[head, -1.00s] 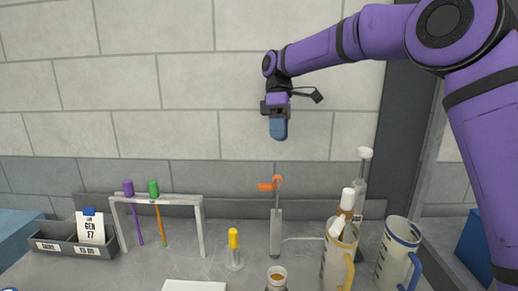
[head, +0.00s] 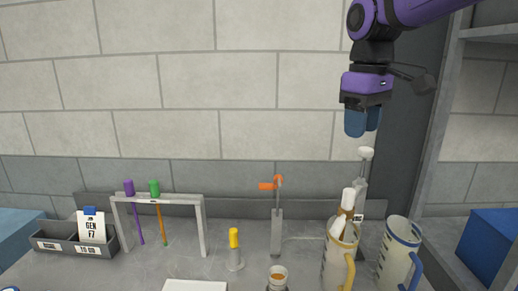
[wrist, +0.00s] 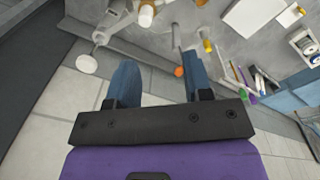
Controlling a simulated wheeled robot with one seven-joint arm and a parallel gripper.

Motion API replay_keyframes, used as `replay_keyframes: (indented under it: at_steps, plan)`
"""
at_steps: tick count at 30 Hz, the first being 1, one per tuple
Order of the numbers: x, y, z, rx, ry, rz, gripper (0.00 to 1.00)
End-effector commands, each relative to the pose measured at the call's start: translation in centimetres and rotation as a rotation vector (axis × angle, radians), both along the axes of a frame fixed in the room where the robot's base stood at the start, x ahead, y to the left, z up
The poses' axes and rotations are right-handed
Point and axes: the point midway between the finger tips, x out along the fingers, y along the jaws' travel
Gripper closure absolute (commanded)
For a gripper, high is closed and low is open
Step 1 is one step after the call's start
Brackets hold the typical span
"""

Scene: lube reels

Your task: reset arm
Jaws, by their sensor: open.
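My gripper (head: 362,122) hangs from my purple arm at the upper right of the head view, in front of the tiled wall. Its blue fingers point down, above the bench and above the white-topped pump (head: 365,154). In the wrist view my gripper (wrist: 158,75) shows two blue fingers spread apart with nothing between them. It touches nothing.
On the bench stand a rack (head: 158,198) with purple and green-handled tools, a yellow-capped holder (head: 234,240), an orange-handled post (head: 277,230), a small cup (head: 277,275) and two jugs (head: 340,258) (head: 397,255). A divided tray (head: 62,240) is at left. The air before the wall is clear.

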Motion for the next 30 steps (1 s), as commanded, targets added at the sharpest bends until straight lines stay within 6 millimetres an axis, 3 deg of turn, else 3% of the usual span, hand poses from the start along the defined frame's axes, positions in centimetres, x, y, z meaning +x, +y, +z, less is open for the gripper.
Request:
replay_keyframes:
  at_steps: [11,21,30]
  plan:
    - [-7.8,-5.3,-0.9,0.035,-0.172,-0.262,0.54]
    - [-14.4,-9.0,-3.7,0.108,-0.315,-0.486,0.54]
    - [-18.2,-10.8,-6.3,0.174,-0.4,-0.624,0.54]
